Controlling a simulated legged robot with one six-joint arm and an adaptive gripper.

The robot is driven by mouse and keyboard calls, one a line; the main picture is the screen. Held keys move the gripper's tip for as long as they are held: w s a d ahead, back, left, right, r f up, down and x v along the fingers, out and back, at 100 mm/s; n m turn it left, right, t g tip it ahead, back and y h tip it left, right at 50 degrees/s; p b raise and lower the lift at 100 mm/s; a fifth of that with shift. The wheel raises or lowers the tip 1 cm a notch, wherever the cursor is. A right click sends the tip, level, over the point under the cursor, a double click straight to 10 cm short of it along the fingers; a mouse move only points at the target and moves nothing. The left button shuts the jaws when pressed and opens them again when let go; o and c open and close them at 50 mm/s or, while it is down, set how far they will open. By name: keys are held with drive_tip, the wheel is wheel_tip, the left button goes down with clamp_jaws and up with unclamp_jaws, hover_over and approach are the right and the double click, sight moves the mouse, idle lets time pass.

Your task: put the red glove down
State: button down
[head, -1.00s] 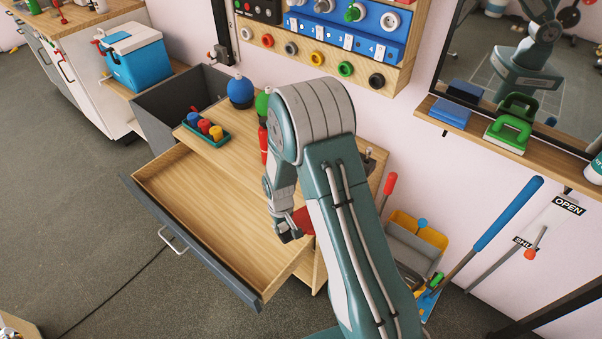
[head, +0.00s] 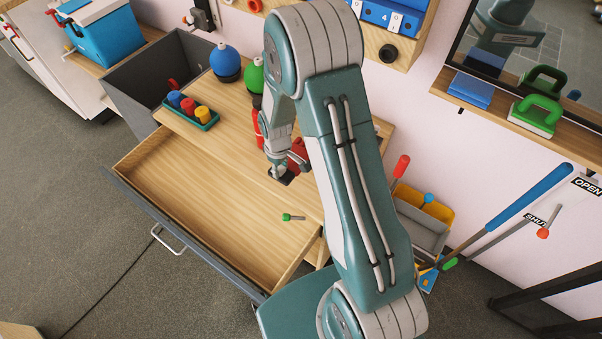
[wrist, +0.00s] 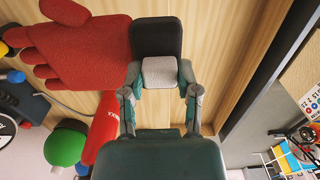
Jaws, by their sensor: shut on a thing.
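The red glove (head: 299,155) shows partly behind my wrist in the head view, over the wooden cabinet top (head: 235,150). In the wrist view the glove (wrist: 80,52) spreads to the left, with its right edge at my fingers. My gripper (head: 281,174) is shut on the glove, and it also shows in the wrist view (wrist: 158,50). The exact grip line is hidden by the dark finger pad. I cannot tell whether the glove touches the wood.
A red bottle (head: 258,128), green-topped bottle (head: 254,75), blue-topped bottle (head: 227,62) and tray of small coloured pieces (head: 191,112) stand on the cabinet top. The open drawer (head: 200,205) is in front. A small green-handled item (head: 292,217) lies at its right. The cabinet top's middle is clear.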

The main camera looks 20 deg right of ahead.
drive_tip(key=d+f, duration=0.3)
drive_tip(key=w+d+f, duration=0.1)
drive_tip(key=d+f, duration=0.2)
drive_tip(key=shift+w+d+f, duration=0.15)
drive_tip(key=shift+w+d, duration=0.05)
drive_tip(key=shift+d+f, duration=0.15)
drive_tip(key=shift+f, duration=0.75)
drive_tip(key=shift+d+f, duration=0.1)
drive_tip(key=shift+f, duration=0.8)
drive_tip(key=shift+c, duration=1.7)
unclamp_jaws()
